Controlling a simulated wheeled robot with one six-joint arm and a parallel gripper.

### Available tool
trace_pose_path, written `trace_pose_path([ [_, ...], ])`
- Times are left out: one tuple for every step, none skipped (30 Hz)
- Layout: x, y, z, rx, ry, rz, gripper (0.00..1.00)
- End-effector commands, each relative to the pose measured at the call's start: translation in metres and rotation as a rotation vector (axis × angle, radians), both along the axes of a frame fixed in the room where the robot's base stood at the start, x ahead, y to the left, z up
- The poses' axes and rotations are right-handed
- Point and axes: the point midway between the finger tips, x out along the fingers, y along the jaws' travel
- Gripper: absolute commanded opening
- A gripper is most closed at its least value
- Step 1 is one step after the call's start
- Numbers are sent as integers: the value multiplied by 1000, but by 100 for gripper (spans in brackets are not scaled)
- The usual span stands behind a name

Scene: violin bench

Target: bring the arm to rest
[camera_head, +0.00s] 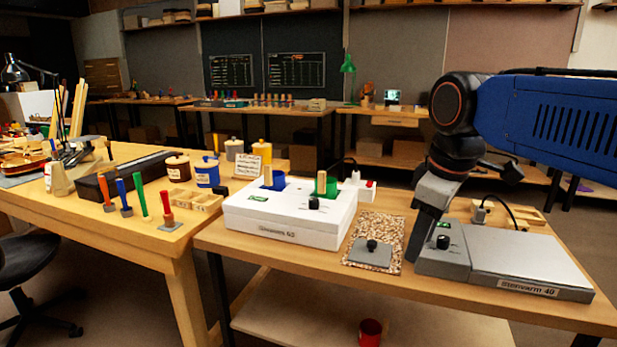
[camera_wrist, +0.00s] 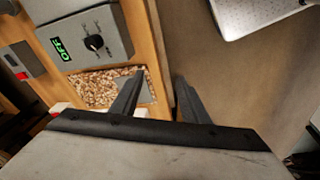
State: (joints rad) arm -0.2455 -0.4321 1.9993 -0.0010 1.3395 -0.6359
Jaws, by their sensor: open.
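My arm reaches in from the right in the head view and bends down at the wrist. My gripper (camera_head: 412,256) points down beside the left end of the grey warming unit (camera_head: 530,262) with a black knob. In the wrist view my gripper (camera_wrist: 158,88) is open, with nothing between its two dark fingers. There the fingers overlap the bench edge in the picture, with brown surface beyond it. Whether the fingertips touch the bench cannot be told.
A white box (camera_head: 290,224) with blue and green pots stands farther left. Colored-handled tools (camera_head: 142,205) stand on the left bench. A red cup (camera_head: 370,331) is on the lower shelf.

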Motion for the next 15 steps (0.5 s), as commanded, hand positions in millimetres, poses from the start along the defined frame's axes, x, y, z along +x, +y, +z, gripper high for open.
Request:
trace_pose_path([
  [-12,-12,-15,16,-12,-73,41],
  [-19,-18,-23,25,-18,-121,41],
  [-27,-25,-35,40,-30,-183,41],
  [-33,-30,-44,51,-38,-229,41],
  [-39,-35,-54,62,-44,-275,41],
  [-48,-42,-66,78,-56,-338,41],
  [-54,-47,-76,90,-65,-384,41],
  [-60,-51,-86,101,-72,-429,41],
  [-69,-57,-98,118,-82,-488,41],
  [-75,-61,-108,129,-91,-531,41],
  [-80,-65,-117,142,-98,-573,41],
  [-88,-69,-129,156,-107,-625,41],
  [-92,-71,-137,167,-114,-661,41],
  [-97,-74,-144,177,-121,-693,41],
  [-102,-77,-153,189,-128,-730,41],
])
